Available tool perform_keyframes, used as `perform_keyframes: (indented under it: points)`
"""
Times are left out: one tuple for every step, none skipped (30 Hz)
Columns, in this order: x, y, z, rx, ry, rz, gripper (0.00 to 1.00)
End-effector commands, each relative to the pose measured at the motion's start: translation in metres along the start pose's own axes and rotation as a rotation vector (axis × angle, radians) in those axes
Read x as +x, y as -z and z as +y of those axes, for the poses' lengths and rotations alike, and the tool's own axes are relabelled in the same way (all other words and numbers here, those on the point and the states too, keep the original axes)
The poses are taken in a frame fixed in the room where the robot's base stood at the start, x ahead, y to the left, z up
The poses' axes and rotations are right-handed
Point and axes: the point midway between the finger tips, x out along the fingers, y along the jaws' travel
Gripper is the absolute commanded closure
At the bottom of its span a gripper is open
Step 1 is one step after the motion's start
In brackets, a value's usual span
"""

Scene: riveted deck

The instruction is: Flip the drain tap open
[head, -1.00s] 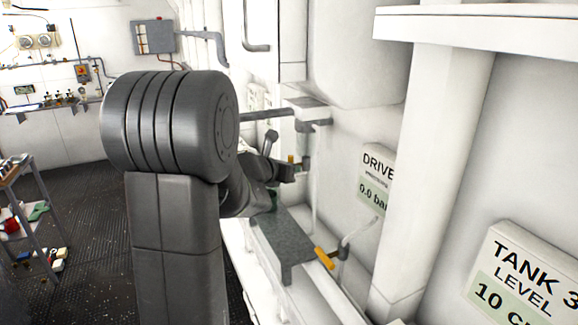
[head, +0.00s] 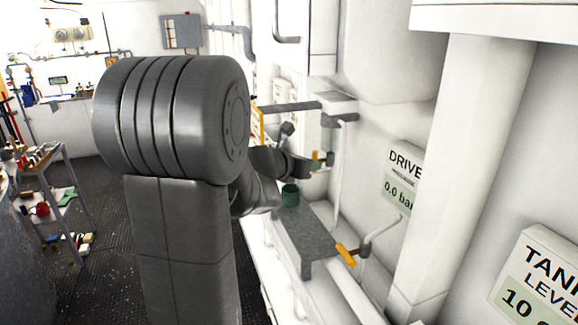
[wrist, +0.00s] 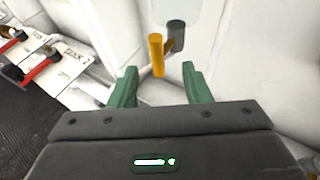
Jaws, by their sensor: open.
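A tap with an upright yellow-orange handle (wrist: 156,55) and a grey round end (wrist: 176,35) stands ahead of my gripper in the wrist view. My gripper (wrist: 160,70) is open, with its green fingers apart and the handle seen between and beyond them; no contact shows. In the head view this seems to be the small yellow handle (head: 317,157) at the end of my arm, partly hidden. A second tap with an orange handle (head: 346,254) sits on a grey pipe nearer, by the bench. No label tells which is the drain tap.
White wall, pipes and a pillar (head: 455,150) bound the right. Red-handled items (wrist: 40,70) show left in the wrist view.

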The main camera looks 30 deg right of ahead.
Motion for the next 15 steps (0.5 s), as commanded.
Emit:
perform_keyframes:
  points:
    - [-0.011,0.000,0.001,0.002,-0.003,-0.003,0.56]
    - [-0.017,0.001,0.001,0.001,-0.003,-0.002,0.56]
    - [-0.025,0.000,0.001,0.001,-0.003,-0.003,0.56]
    - [-0.031,0.000,0.001,0.002,-0.004,-0.003,0.56]
    - [-0.038,0.000,0.001,0.001,-0.004,-0.003,0.56]
    - [-0.045,0.000,0.001,0.001,-0.003,-0.002,0.56]
    - [-0.051,-0.001,0.001,0.001,-0.004,-0.003,0.56]
    - [-0.057,0.000,0.001,0.001,-0.004,-0.002,0.56]
    - [-0.064,0.000,0.001,0.001,-0.004,-0.002,0.56]
    - [-0.068,0.000,0.001,0.000,-0.004,-0.002,0.56]
    - [-0.073,0.000,0.001,0.001,-0.003,-0.001,0.56]
    - [-0.078,0.000,0.001,0.000,-0.003,-0.002,0.56]
    - [-0.082,0.000,0.001,0.001,-0.003,-0.001,0.56]
    - [-0.085,0.000,0.001,0.001,-0.003,-0.001,0.56]
    - [-0.089,0.000,0.001,0.000,-0.002,-0.002,0.56]
